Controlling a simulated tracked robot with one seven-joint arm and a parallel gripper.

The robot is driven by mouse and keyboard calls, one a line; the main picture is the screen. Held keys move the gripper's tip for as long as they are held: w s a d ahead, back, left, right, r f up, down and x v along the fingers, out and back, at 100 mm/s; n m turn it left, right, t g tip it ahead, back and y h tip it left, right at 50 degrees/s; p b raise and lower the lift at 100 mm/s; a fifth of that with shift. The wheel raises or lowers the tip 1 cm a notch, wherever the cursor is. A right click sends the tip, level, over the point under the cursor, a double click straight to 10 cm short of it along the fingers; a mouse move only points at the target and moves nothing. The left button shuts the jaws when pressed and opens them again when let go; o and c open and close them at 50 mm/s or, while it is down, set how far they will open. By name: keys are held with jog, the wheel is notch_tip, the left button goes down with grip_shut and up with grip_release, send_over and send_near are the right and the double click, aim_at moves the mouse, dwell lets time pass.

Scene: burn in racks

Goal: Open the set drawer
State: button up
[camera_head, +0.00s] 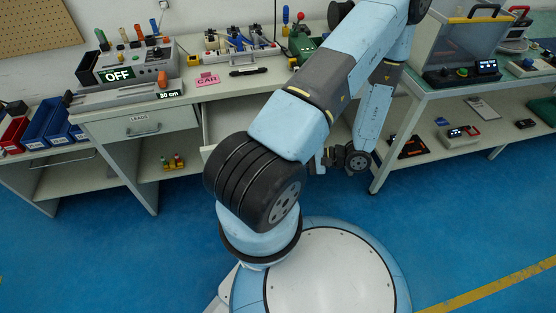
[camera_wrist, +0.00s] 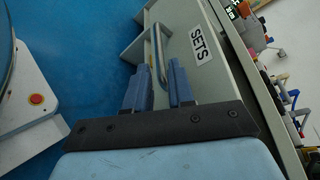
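The set drawer (camera_wrist: 186,72), with a "SETS" label on its grey front, shows in the wrist view. Its curved metal handle (camera_wrist: 157,48) runs down between the two blue fingers of my gripper (camera_wrist: 161,82). The fingers are close about the handle's near end and look shut on it, though contact is hard to see. In the head view the drawer (camera_head: 221,120) appears to stand out from the bench, with its pale inside partly showing. My arm hides most of its front and the grip there.
The shut "LEADS" drawer (camera_head: 145,122) is beside it on the left. The bench top holds an "OFF" instrument (camera_head: 130,70) and a pink "CAR" card (camera_head: 207,79). Another table (camera_head: 470,85) stands at right. Blue floor (camera_head: 110,235) is clear at the front left.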

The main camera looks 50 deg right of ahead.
jog(key=v, duration=0.6)
jog(key=shift+s+d, duration=0.2)
jog(key=shift+s, duration=0.1)
jog(key=shift+r, duration=0.15)
jog(key=w+a+r+n+g, duration=0.4)
jog(key=w+r+n+g, duration=0.15)
jog(key=w+r, duration=0.55)
jog(key=w+a+r+n+g, duration=0.3)
jog(key=w+r+n+g, duration=0.2)
jog(key=w+r+g, duration=0.5)
jog(key=s+a+r+n+t+h, duration=0.1)
jog(key=a+r+n+t+h, duration=0.6)
jog(key=a+r, duration=1.6)
jog(key=shift+s+r+n+h, duration=0.2)
jog(key=shift+r+n+h, duration=0.15)
jog(key=shift+n+h, duration=0.1)
jog(key=shift+t, duration=0.25)
